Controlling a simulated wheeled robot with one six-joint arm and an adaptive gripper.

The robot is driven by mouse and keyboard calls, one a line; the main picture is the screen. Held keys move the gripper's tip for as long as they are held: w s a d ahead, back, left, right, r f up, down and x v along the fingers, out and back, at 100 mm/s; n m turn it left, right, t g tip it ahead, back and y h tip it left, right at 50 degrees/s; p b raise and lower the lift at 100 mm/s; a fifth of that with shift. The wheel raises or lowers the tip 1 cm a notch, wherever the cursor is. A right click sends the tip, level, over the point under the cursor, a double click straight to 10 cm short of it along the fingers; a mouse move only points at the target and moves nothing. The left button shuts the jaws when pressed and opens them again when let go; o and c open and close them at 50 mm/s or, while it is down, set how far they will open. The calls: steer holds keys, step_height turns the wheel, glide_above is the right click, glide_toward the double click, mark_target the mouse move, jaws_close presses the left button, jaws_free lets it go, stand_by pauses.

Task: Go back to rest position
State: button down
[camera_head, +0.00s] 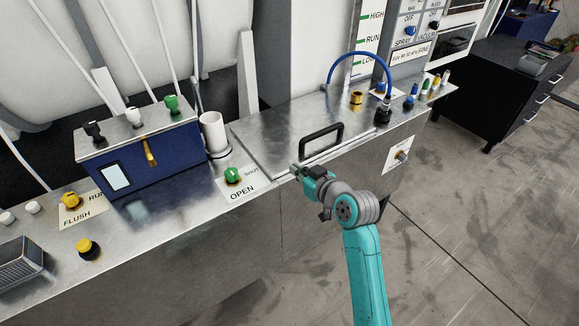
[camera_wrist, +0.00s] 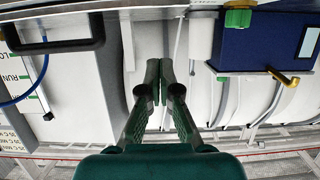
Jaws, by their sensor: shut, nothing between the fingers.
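My gripper (camera_head: 298,172) is at the front edge of the metal bench, just below the black handle (camera_head: 322,142) of a flat metal lid (camera_head: 275,135). In the wrist view my gripper (camera_wrist: 166,66) has its fingers together with nothing between them. The black handle also shows in the wrist view (camera_wrist: 55,45), at the upper left and apart from the fingers. My teal arm reaches up from the bottom of the head view.
A green knob (camera_head: 232,175) sits on an OPEN/SHUT label left of my gripper. A blue box (camera_head: 150,165) with a brass lever and a white cylinder (camera_head: 214,132) stand further left. A black cabinet (camera_head: 510,85) is at the right. The floor (camera_head: 450,200) between is clear.

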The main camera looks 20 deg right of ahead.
steer(key=s+f+m+h, duration=0.1)
steer(key=s+f, duration=0.3)
steer(key=s, duration=0.5)
steer(key=s+d+f+m+h, duration=0.1)
steer(key=s+f+m, duration=0.1)
steer(key=s+f, duration=0.5)
steer(key=s+f+m+h, duration=0.1)
steer(key=s+f+h, duration=0.1)
steer(key=s, duration=0.9)
steer(key=s+r, duration=0.3)
steer(key=s, duration=0.9)
steer(key=s+r+t, duration=0.1)
steer(key=s+r, duration=0.2)
steer(key=s, duration=1)
steer(key=shift+a+r, duration=0.2)
steer(key=shift+r, duration=0.15)
